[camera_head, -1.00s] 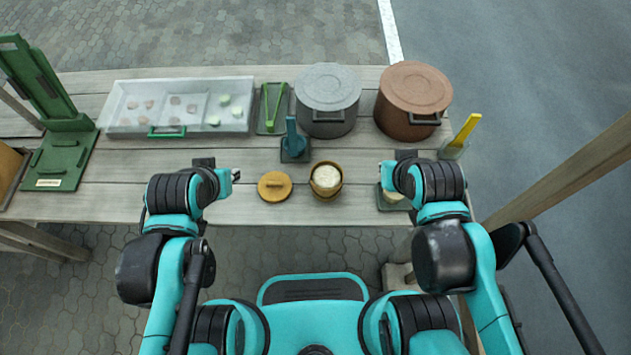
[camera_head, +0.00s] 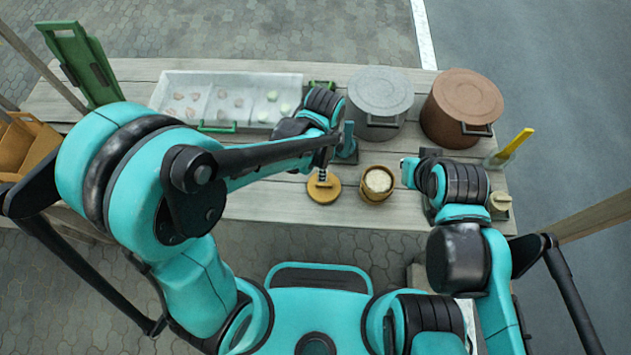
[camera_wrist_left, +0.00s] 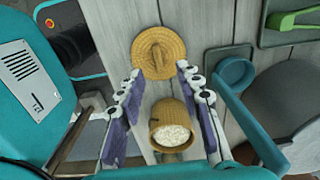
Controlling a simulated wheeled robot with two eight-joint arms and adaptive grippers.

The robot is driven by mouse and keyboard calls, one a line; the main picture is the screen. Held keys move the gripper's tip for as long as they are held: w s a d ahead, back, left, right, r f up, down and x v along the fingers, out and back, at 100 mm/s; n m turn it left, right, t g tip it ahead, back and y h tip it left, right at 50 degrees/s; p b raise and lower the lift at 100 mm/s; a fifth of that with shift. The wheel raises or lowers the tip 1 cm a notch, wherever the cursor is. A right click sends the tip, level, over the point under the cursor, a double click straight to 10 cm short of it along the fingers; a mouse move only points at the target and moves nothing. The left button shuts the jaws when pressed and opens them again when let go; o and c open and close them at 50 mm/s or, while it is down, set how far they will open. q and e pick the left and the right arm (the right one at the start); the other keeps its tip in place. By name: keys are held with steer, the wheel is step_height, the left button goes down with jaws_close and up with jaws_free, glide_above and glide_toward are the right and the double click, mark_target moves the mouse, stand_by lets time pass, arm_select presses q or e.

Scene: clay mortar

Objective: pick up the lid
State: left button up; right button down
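The lid is a round tan woven disc with a bar handle (camera_head: 324,191). It lies on the wooden table left of the woven pot with white contents (camera_head: 377,183). In the left wrist view the lid (camera_wrist_left: 158,52) lies just beyond and between the spread fingertips of my left gripper (camera_wrist_left: 158,72), with nothing held. The pot (camera_wrist_left: 172,127) shows between the fingers. I cannot tell how high the tips are above the lid. My right gripper (camera_head: 406,167) is right of the pot; its finger opening is unclear.
A grey lidded pot (camera_head: 379,98) and a brown lidded pot (camera_head: 462,105) stand at the back right. A clear tray (camera_head: 230,95) with several small pieces is at the back left. A blue tool (camera_head: 348,142) stands close behind my left gripper. A yellow-handled tool (camera_head: 515,144) is at the right.

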mark_target(324, 184)
arm_select(q)
steer(key=shift+d+f, duration=0.2)
steer(key=shift+f, duration=0.2)
step_height(324, 184, down, 2)
steer(key=shift+s+b, duration=0.1)
steer(key=shift+b, duration=0.45)
steer(key=f+b, duration=0.1)
steer(key=f, duration=0.1)
steer(key=f+b, duration=0.2)
steer(key=f, duration=0.1)
steer(key=shift+d+f, duration=0.2)
steer(key=shift+f, duration=0.15)
steer(key=shift+s+r, duration=0.1)
jaws_close()
